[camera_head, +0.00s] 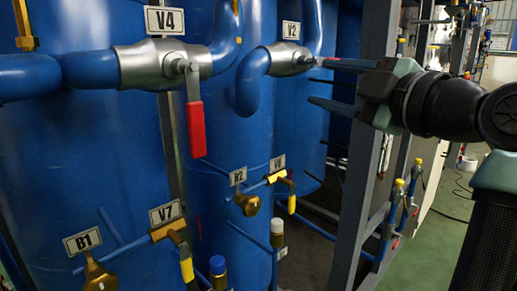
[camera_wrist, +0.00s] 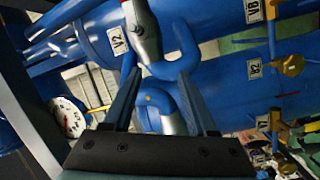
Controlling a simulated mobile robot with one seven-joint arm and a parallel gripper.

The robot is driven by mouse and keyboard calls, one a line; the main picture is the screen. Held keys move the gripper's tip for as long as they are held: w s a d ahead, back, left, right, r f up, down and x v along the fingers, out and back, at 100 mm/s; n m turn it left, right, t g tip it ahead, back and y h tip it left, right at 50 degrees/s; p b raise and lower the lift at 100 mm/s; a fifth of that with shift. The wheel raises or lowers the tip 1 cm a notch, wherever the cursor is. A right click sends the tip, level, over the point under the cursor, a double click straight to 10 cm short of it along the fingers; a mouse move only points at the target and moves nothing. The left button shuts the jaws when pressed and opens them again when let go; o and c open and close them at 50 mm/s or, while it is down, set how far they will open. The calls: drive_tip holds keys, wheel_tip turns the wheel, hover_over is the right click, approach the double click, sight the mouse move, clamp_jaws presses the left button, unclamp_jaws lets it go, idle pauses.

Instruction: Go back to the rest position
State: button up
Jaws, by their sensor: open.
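My gripper (camera_head: 316,82) reaches in from the right in the head view, with its two fingers spread apart and nothing visible between their tips. Its upper fingertip appears close to the silver valve body (camera_head: 286,60) under the V2 label (camera_head: 291,30); I cannot tell whether they touch. In the wrist view my gripper (camera_wrist: 158,74) shows both fingers apart, pointing toward blue pipework. The V2 valve body (camera_wrist: 143,25) lies just beyond the fingertips there, beside its V2 label (camera_wrist: 117,40).
Large blue tanks (camera_head: 95,140) fill the left. The V4 valve has a red handle (camera_head: 195,128). Lower valves include V7 (camera_head: 165,231), B1 (camera_head: 94,280) and B2 (camera_head: 246,205). A grey upright post (camera_head: 362,170) stands below my wrist. Green floor (camera_head: 440,230) is open at right.

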drive_tip(key=s+a+r+m+t+h, duration=0.4)
drive_tip(key=s+a+m+t+h, duration=0.15)
drive_tip(key=s+m, duration=0.5)
drive_tip(key=s+a+r+m+t+h, duration=0.35)
drive_tip(key=s+a+m+t, duration=0.25)
drive_tip(key=s+m, duration=0.4)
wheel_tip(320, 180, up, 12)
drive_tip(key=n+p, duration=0.1)
drive_tip(key=p, duration=1.1)
drive_tip(key=shift+w+d+r+p, duration=0.15)
drive_tip(key=shift+d+r+p, duration=0.1)
drive_tip(key=shift+p, duration=0.15)
